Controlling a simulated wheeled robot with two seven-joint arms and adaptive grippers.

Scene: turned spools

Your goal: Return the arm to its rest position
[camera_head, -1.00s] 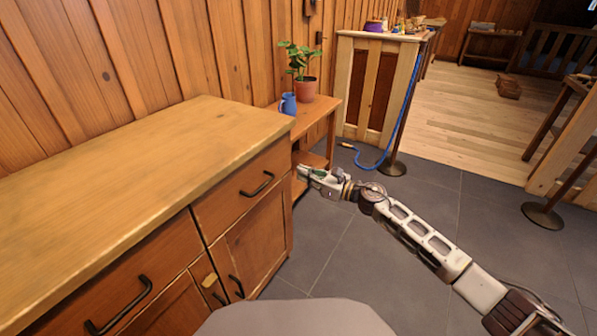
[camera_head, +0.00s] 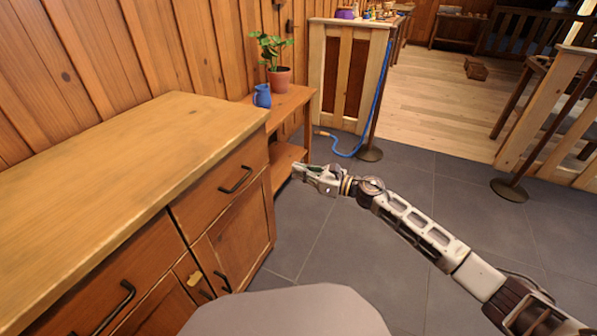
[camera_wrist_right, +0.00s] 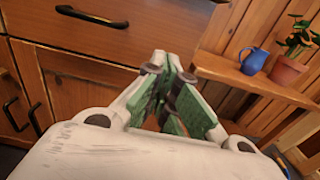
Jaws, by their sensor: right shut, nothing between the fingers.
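My right arm (camera_head: 425,235) reaches in from the lower right of the head view, stretched out over the grey floor. Its gripper (camera_head: 299,171) is beside the right end of the wooden cabinet and in front of the small side table, touching neither as far as I can see. In the right wrist view the green-padded fingers (camera_wrist_right: 172,62) are closed together with nothing between them. The cabinet front and the side table show beyond them. My left arm and gripper do not show.
The wooden cabinet (camera_head: 120,160) with black handles fills the left. The side table (camera_head: 290,104) holds a blue jug (camera_head: 262,96) and a potted plant (camera_head: 280,80). Floor around the arm is clear.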

